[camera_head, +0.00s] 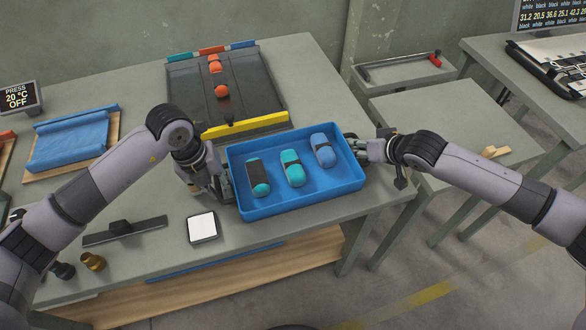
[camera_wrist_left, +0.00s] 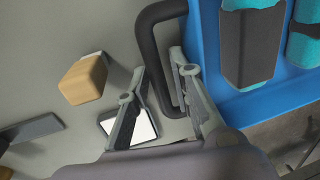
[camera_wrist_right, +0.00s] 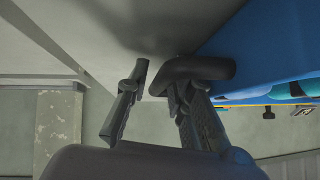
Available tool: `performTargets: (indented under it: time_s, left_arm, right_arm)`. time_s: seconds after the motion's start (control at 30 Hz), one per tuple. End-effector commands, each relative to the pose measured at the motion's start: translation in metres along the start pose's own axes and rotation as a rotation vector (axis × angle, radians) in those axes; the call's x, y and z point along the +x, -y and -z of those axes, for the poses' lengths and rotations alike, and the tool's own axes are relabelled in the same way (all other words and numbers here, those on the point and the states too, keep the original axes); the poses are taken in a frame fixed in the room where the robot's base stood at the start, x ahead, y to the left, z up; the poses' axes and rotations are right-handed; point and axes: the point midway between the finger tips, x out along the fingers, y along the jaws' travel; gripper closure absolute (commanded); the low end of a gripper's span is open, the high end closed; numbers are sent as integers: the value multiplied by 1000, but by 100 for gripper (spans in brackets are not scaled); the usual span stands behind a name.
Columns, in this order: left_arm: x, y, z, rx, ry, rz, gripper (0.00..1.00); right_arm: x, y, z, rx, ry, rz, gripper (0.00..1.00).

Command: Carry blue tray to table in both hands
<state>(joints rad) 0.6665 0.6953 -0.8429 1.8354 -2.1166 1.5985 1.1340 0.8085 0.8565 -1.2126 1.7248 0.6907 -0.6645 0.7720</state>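The blue tray (camera_head: 262,209) sits on the grey workbench near its right front edge. It holds three items, a teal-and-dark one (camera_head: 258,178), a teal one (camera_head: 293,169) and a blue one (camera_head: 323,151). My left gripper (camera_head: 225,190) is at the tray's left side. In the left wrist view its fingers (camera_wrist_left: 153,72) stand apart on either side of the dark loop handle (camera_wrist_left: 147,45). My right gripper (camera_head: 358,145) is at the tray's right side. In the right wrist view its fingers (camera_wrist_right: 160,78) are apart, with the dark handle (camera_wrist_right: 205,68) reaching between them.
A grey table (camera_head: 430,120) stands right of the workbench, across a gap, with a small wooden piece (camera_head: 495,152) on it. A dark board with a yellow bar (camera_head: 245,125) lies behind the tray. A white-topped pad (camera_head: 202,227) lies left of it.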

Motion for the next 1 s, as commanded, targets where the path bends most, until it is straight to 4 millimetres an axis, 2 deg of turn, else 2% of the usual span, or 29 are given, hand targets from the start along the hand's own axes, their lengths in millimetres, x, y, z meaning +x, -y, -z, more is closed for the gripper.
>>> performTargets:
  time_s: [0.1, 0.43, 1.0]
  left_arm:
    - [0, 0, 0, 0, 0, 0, 79]
    - [0, 0, 0, 0, 0, 0, 100]
    - [-1, 0, 0, 0, 0, -1, 100]
  right_arm:
    - [0, 0, 0, 0, 0, 0, 79]
    - [0, 0, 0, 1, 0, 0, 100]
    - [0, -1, 0, 2, 0, -2, 100]
